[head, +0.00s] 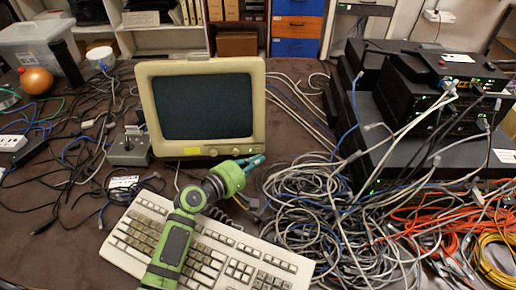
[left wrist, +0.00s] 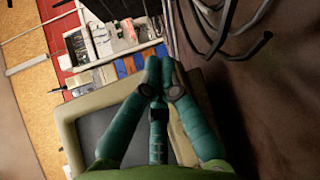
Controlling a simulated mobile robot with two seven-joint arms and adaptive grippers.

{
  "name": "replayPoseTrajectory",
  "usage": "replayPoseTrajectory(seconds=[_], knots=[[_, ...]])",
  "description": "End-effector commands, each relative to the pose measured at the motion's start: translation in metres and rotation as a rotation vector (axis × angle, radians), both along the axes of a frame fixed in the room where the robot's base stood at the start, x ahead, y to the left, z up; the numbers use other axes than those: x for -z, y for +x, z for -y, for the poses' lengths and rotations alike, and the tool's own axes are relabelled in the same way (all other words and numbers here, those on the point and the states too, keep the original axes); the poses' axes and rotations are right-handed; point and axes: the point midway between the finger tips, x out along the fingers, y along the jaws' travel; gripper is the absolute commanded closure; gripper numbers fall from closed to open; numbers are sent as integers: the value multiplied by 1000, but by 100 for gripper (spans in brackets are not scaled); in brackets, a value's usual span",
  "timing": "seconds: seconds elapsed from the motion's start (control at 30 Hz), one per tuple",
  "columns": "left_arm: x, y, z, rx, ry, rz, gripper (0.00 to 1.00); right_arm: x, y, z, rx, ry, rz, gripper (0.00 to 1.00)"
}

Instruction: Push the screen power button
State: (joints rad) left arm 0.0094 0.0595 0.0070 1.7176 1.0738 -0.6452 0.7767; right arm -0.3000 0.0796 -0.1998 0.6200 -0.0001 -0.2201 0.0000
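The screen is an old beige monitor (head: 150,95) with a dark display (head: 205,106), standing upright behind the keyboard in the head view. Small round controls (head: 235,151) sit along its lower bezel, right of a yellow sticker (head: 192,151); I cannot tell which one is the power button. My left gripper (head: 258,160) is in front of the bezel's lower right corner, with its teal fingertips pointing right. In the left wrist view the fingertips (left wrist: 157,75) meet with nothing between them, and the monitor (left wrist: 70,112) lies behind them. Contact with the monitor cannot be judged. My right gripper is out of view.
A beige keyboard (head: 245,255) lies under my left arm. A grey cable tangle (head: 305,210) fills the table to the right, beside stacked black network devices (head: 430,85). A small grey box (head: 129,150) and loose cables lie to the left.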

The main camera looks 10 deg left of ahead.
Motion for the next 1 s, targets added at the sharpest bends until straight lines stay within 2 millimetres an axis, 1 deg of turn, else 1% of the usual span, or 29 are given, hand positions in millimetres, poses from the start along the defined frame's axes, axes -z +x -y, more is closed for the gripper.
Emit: replayPoseTrajectory(seconds=[0.03, 0.1, 0.43, 0.57, 1.0], knots=[[-5, -6, 2, 1, -1, -1, 100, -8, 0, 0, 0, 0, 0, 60], [-8, -12, 4, 1, -2, -2, 100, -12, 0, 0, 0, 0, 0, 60], [-15, -40, 12, 2, -1, 0, 100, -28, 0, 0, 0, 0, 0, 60], [-15, -43, 12, 0, -2, 0, 100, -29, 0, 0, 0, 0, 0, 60], [-15, -43, 12, 1, -2, 0, 100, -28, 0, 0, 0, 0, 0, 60]])
